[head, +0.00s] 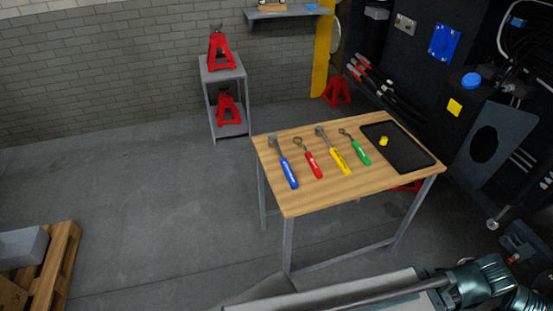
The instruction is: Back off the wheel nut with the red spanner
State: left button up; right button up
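The red spanner (308,158) lies flat on the wooden table (305,202), between a blue-handled spanner (283,162) on its left and a yellow-handled one (333,151) on its right. Its handle points towards the table's front edge and its metal ring-like head points to the back. No wheel nut can be made out in this view. Neither of my grippers can be seen, and nothing is touching the red spanner.
A green-handled tool (356,148) lies right of the yellow one. A black tray (410,159) with a small yellow piece (384,141) fills the table's right end. A dark machine (420,60) stands behind right.

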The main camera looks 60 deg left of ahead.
aim_at(318, 174)
jog(key=u, duration=1.8)
jog(key=z, duration=1.8)
jog(key=i+l, duration=0.35)
jog(key=l, duration=0.3)
jog(key=i+l, duration=0.2)
jog(key=l+u, duration=0.1)
jog(key=u, duration=2.15)
